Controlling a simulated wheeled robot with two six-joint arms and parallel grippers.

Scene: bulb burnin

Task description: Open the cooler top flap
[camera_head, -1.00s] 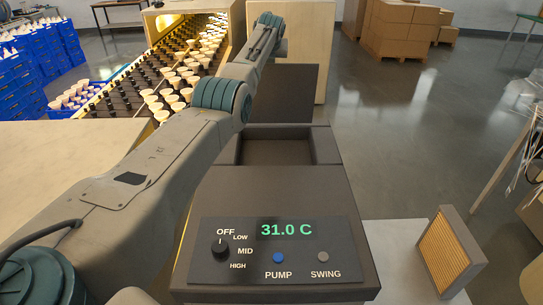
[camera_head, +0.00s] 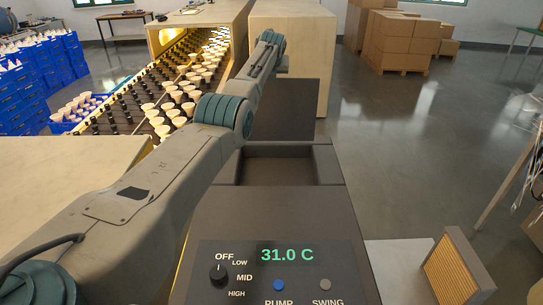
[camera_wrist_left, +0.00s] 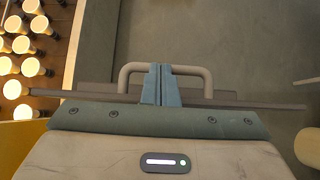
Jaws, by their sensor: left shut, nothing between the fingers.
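The cooler (camera_head: 275,215) is a dark grey box in the lower middle of the head view, with a recess (camera_head: 280,168) exposed in its top. A dark panel, apparently the top flap (camera_head: 290,110), stands behind this recess. In the left wrist view the flap (camera_wrist_left: 270,103) shows nearly edge-on with a pale U-shaped handle (camera_wrist_left: 190,70). My left gripper (camera_wrist_left: 161,70) is shut and empty, its blue fingertips within the handle's outline; I cannot tell whether they touch it. In the head view my left arm reaches over the cooler's left side and the fingers are hidden.
The cooler's front panel (camera_head: 265,270) has a dial and buttons and reads 31.0 C. A framed tan pad (camera_head: 457,270) stands at the lower right. A conveyor of bulbs (camera_head: 165,105) runs behind my arm. Stacked cartons (camera_head: 405,45) stand far back; the floor right of the flap is clear.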

